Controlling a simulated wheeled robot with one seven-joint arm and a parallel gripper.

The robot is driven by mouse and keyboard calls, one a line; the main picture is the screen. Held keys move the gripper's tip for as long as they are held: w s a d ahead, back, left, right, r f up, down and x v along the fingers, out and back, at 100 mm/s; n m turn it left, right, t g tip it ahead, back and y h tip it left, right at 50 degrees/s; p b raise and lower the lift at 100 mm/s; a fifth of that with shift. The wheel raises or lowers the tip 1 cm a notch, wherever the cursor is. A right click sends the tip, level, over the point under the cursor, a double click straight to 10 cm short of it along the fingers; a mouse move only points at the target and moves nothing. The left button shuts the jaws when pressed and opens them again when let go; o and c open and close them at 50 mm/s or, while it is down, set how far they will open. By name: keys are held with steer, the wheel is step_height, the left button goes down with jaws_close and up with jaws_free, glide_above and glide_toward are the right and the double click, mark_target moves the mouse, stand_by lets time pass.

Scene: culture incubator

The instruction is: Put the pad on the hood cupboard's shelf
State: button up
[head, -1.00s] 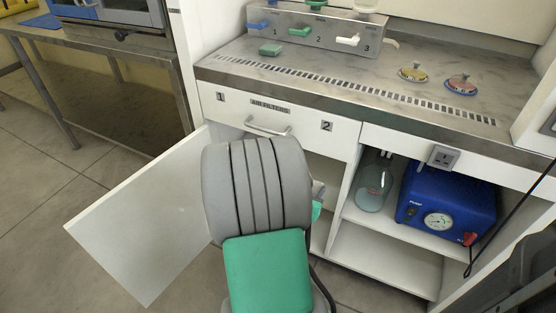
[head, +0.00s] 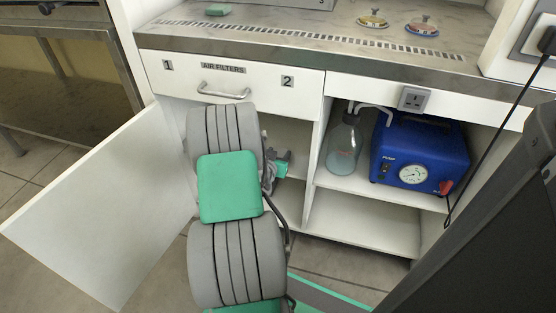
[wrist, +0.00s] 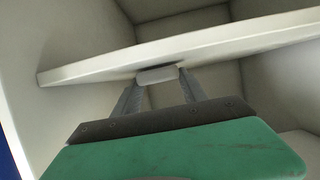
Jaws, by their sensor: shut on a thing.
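The pad (wrist: 158,75) is a small pale block in the wrist view. My gripper (wrist: 160,80) is shut on it, with one finger on each side. The pad overlaps the lower front edge of the cupboard's shelf (wrist: 230,40) in that view; I cannot tell whether they touch. In the head view my arm reaches into the open hood cupboard (head: 240,80). Part of my gripper shows there (head: 281,163), but the pad is not visible and the arm hides most of the shelf.
The cupboard door (head: 100,205) stands open at the left. To the right, an open bay holds a glass bottle (head: 343,150) and a blue pump (head: 420,150). A green block (head: 218,10) lies on the worktop. A black cable (head: 490,135) hangs at the right.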

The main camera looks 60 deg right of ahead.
steer(key=shift+f, duration=0.3)
steer(key=o, duration=1.3)
steer(key=shift+r, duration=0.1)
